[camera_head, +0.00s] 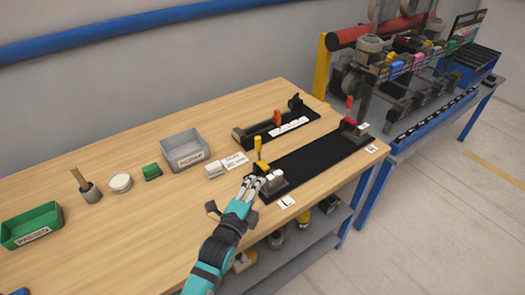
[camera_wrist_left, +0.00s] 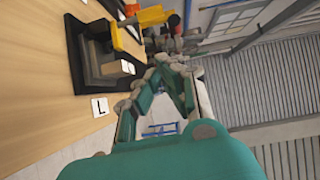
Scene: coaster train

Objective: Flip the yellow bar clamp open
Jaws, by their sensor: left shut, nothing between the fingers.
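The yellow bar clamp (camera_head: 262,167) sits at the left end of the black fixture plate (camera_head: 318,156), beside the white "L" label (camera_head: 287,201). Its yellow handle (camera_head: 257,144) stands upright in the head view. In the left wrist view the yellow clamp (camera_wrist_left: 152,16) shows at the top left, on its dark base. My left gripper (camera_head: 252,183) is at the near left of the clamp, shut and empty. In the left wrist view its fingers (camera_wrist_left: 174,66) come together to the right of the clamp, apart from it. My right gripper is not in view.
A red-handled clamp (camera_head: 349,121) stands at the fixture's right end. A second black fixture (camera_head: 276,126) lies behind. The table's front left is clear.

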